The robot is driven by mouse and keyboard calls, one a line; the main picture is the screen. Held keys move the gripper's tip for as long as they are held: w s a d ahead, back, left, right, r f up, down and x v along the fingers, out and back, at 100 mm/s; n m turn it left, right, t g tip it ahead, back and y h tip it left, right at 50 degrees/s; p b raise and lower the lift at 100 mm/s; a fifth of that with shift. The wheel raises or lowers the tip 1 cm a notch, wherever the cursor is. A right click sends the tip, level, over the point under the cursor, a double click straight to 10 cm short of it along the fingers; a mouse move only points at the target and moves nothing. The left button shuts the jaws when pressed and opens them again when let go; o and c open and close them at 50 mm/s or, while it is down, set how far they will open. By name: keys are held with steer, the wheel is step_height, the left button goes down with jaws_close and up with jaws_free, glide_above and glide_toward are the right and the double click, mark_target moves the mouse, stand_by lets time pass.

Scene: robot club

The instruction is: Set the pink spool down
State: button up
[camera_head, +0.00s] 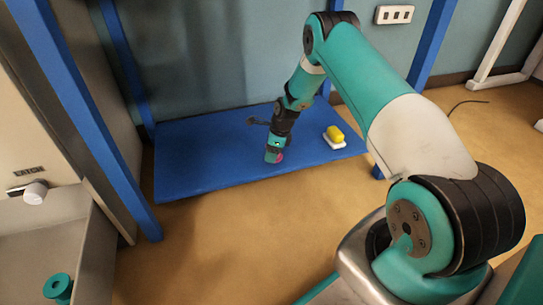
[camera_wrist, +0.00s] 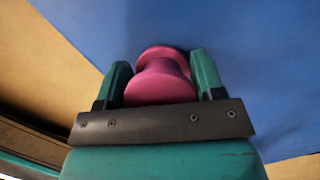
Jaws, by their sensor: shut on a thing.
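The pink spool (camera_wrist: 160,80) is between the two teal fingers of my gripper (camera_wrist: 162,75) in the wrist view. My gripper is shut on it. In the head view my gripper (camera_head: 273,157) points down at the blue shelf board (camera_head: 205,165), and only a small bit of the pink spool (camera_head: 280,157) shows beside the fingers. The spool is close over the board or on it; I cannot tell whether it touches.
A yellow object (camera_head: 335,133) on a white base (camera_head: 334,143) stands on the board to the right of my gripper. The board's left part is bare. Blue posts (camera_head: 128,75) rise at its corners. A teal spool (camera_head: 58,288) lies in a grey bin (camera_head: 62,235) at lower left.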

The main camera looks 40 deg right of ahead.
steer(key=shift+f, duration=0.15)
steer(key=o, duration=1)
